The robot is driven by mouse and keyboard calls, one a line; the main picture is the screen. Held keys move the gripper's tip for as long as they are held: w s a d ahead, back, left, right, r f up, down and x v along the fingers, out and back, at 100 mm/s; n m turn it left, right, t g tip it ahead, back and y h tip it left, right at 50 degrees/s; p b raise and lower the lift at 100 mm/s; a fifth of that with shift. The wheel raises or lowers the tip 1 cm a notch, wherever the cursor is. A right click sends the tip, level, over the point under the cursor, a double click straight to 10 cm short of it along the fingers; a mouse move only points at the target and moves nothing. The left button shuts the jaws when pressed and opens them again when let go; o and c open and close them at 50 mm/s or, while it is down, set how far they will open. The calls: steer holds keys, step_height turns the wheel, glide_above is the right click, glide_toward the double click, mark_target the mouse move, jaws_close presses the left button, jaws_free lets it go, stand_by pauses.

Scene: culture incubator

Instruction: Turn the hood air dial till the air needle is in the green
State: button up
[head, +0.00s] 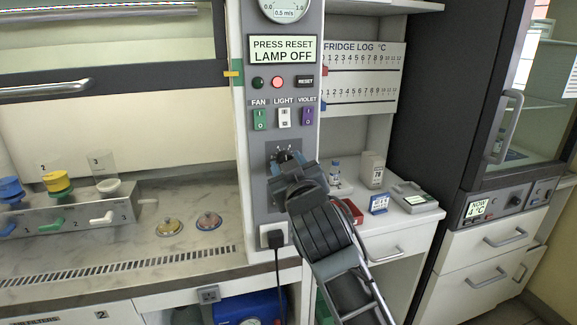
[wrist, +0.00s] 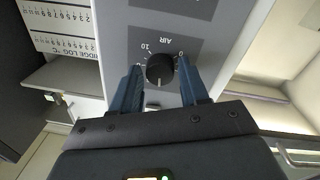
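The black air dial (wrist: 160,68) sits on a grey plate marked AIR, upside down in the wrist view, with a pale pointer line on its face. My gripper (wrist: 161,82) is open, with one blue finger on each side of the dial and a narrow gap showing at each. In the head view my gripper (head: 286,162) is at the dial plate low on the hood's control column and hides most of the dial. The air gauge (head: 285,9) at the column's top is cut off by the frame edge; its needle and green band cannot be made out.
A display (head: 283,50) reads PRESS RESET, LAMP OFF. Below it are a lit red lamp (head: 278,82), a RESET button (head: 305,82) and three rocker switches (head: 284,118). A plug socket (head: 273,236) with a cord lies below the dial. The fridge (head: 470,110) stands right.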

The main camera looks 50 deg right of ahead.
steer(key=shift+o, duration=1.2)
steer(key=shift+s, duration=0.1)
steer(key=b+v, duration=0.2)
steer(key=v, duration=0.5)
steer(key=shift+s+a, duration=0.25)
